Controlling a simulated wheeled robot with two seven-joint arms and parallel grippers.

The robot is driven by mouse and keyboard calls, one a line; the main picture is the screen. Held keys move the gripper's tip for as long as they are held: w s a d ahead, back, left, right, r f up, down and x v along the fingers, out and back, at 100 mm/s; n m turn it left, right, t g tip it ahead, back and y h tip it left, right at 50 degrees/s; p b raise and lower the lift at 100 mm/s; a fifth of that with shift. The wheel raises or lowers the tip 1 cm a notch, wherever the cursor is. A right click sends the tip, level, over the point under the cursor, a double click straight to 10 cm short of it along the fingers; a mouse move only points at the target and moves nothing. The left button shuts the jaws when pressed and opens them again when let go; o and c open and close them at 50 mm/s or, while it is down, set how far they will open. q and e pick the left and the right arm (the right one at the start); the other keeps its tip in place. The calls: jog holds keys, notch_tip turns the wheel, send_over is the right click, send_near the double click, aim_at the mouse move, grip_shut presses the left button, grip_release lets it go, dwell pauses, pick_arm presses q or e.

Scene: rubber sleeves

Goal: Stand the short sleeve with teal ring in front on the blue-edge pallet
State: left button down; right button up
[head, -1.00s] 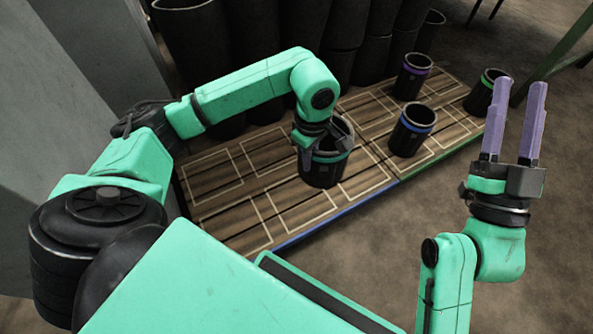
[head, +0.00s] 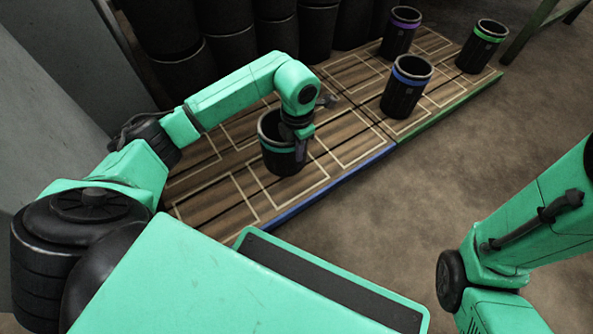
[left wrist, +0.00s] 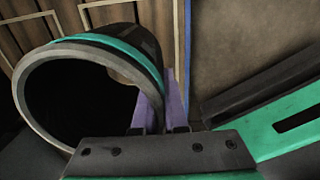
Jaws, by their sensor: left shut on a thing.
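The short sleeve with the teal ring (head: 279,149) is a black, open-topped cylinder, upright at the blue-edge pallet (head: 200,207). My left gripper (head: 300,147) is shut on the right side of its wall. In the left wrist view the sleeve (left wrist: 98,48) shows its wide open mouth, and the purple fingers of my left gripper (left wrist: 163,100) are at its wall, one inside and one outside. I cannot tell whether its bottom touches the boards. My right gripper is out of view; only its arm shows at the right.
The green-edge pallet (head: 445,117) adjoins on the right. It carries a blue-ring sleeve (head: 404,95), a purple-ring sleeve (head: 398,38) and a green-ring sleeve (head: 480,52). Tall black cylinders (head: 225,50) stand behind. White outlined rectangles mark the boards; those around the held sleeve look empty.

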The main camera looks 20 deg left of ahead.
aim_at(297, 172)
pick_arm(q)
notch_tip(297, 172, down, 7)
jog(key=b, duration=0.3)
jog(key=shift+r, duration=0.2)
jog(key=c, duration=1.3)
grip_release()
jog(key=shift+f, duration=0.15)
jog(key=o, duration=0.3)
jog(key=shift+o, duration=0.2)
